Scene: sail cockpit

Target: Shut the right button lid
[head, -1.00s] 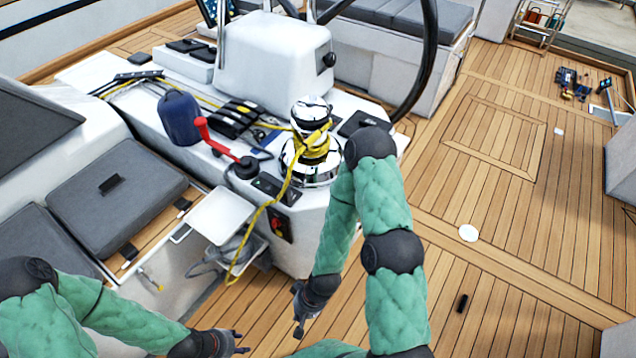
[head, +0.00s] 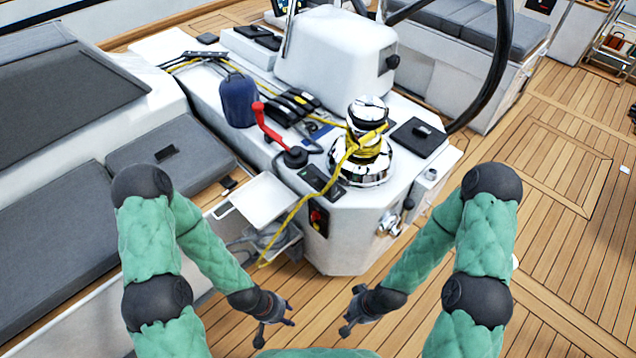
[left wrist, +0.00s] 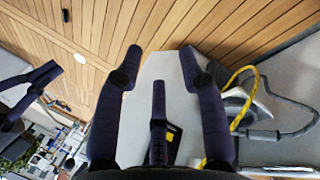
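A small dark button panel (head: 320,180) lies on the console's near top edge, left of the chrome winch (head: 362,150). Its lids are too small to tell apart, and I cannot see whether the right one is raised or shut. My left gripper (head: 288,317) is low in front of the console, above the deck, with its fingers apart and empty; they also show spread in the left wrist view (left wrist: 160,58). My right gripper (head: 352,310) is just to its right, also low, fingers apart and empty. Both are clear of the panel.
The white console (head: 355,235) carries a red-handled lever (head: 268,125), a blue bag (head: 238,100) and a yellow rope (head: 300,208) hanging down its front. A white tray (head: 262,200) juts out at left. A steering wheel (head: 500,60) stands behind.

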